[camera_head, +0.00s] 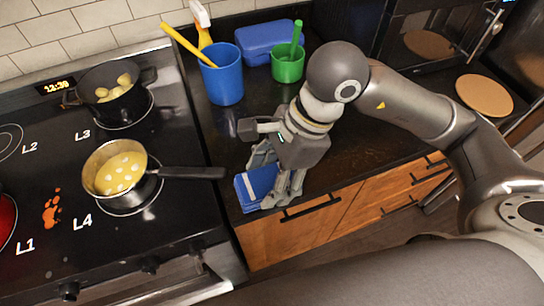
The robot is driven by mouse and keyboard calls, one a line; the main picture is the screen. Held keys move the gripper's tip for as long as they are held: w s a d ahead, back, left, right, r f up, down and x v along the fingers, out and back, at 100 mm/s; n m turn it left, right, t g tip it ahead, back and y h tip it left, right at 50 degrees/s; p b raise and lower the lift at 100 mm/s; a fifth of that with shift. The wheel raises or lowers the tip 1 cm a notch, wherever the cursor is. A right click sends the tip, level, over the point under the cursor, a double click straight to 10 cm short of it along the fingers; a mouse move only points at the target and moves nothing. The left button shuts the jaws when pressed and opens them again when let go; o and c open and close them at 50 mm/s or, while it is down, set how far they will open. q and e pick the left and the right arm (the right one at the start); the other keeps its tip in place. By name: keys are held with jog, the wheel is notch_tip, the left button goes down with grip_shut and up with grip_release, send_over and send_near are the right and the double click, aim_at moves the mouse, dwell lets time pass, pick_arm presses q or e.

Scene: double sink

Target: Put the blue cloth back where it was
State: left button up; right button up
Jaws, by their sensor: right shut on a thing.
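The blue cloth (253,184), folded with a pale stripe, is at the front edge of the dark counter, just right of the stove. My right gripper (271,181) reaches down over it from the right and is shut on it. The fingers cover the cloth's right part. I cannot tell whether the cloth rests on the counter or is slightly raised. My left gripper is not in view.
A blue cup (223,80) with a yellow-handled tool, a green cup (288,67) and a blue box (268,40) stand behind. On the stove are a pan (119,175), its handle (193,172) reaching over the counter, and a black pot (112,108).

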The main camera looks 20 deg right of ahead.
jog(key=w+d+f, duration=0.1)
jog(key=w+f, duration=0.1)
jog(key=w+f+p, duration=0.1)
jog(key=w+f, duration=0.1)
jog(key=w+d+f+p, duration=0.1)
jog(key=w+f, duration=0.1)
jog(key=shift+w+d+f, duration=0.1)
jog(key=shift+w+d, duration=0.2)
jog(key=shift+w, duration=0.1)
jog(key=shift+w+d+f, duration=0.1)
jog(key=shift+w+f, duration=0.2)
jog(key=shift+f, duration=0.15)
jog(key=shift+w+f+p, duration=0.1)
jog(key=shift+f+p, duration=0.25)
notch_tip(320, 180, down, 2)
jog(key=shift+f+p, duration=0.1)
jog(key=shift+p, duration=0.5)
jog(key=shift+f, duration=0.2)
jog(key=shift+f, duration=0.1)
